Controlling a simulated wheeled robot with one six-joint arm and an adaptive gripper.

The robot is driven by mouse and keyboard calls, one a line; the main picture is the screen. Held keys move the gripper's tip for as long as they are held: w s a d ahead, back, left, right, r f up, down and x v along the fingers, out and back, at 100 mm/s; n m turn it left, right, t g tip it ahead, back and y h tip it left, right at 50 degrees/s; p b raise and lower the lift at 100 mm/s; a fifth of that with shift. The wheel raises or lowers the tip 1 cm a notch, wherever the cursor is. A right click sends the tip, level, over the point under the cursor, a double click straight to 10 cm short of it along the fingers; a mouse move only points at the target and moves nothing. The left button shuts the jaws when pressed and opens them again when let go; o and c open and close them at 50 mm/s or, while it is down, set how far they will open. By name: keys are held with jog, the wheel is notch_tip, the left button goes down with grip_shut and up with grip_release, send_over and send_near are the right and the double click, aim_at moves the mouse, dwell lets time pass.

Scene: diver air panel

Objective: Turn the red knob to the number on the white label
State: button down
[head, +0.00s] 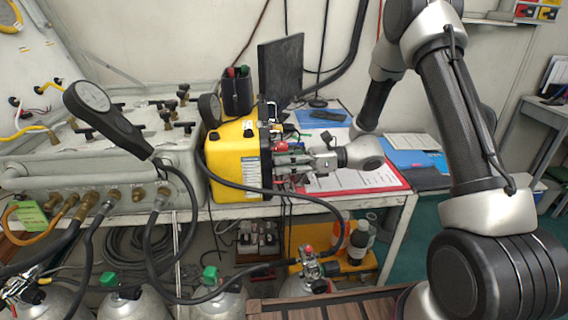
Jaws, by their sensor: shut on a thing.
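The yellow air panel case (232,165) stands on the bench with its control face turned to the right, seen almost edge-on. A red knob (281,147) shows on that face. My gripper (284,163) reaches in from the right, level, and is shut at the panel face with its fingers at the red knob. The fingers and wrist hide much of the face. The knob's pointer and scale cannot be made out. A white label (252,168) is on the case's near side; its print is too small to read.
A black gauge on a hose (105,115) stands left of the case, over a grey valve box (90,170). A black hose (300,198) loops in front of the case. A red clipboard (350,182) lies under my wrist. Gas cylinders (215,300) stand below.

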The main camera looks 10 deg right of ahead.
jog(key=shift+m, duration=0.4)
jog(key=c, duration=1.6)
grip_release()
jog(key=shift+o, duration=0.2)
jog(key=shift+d, duration=0.1)
jog(key=d, duration=1.2)
jog(key=shift+s+r, duration=0.1)
jog(key=shift+r, duration=0.3)
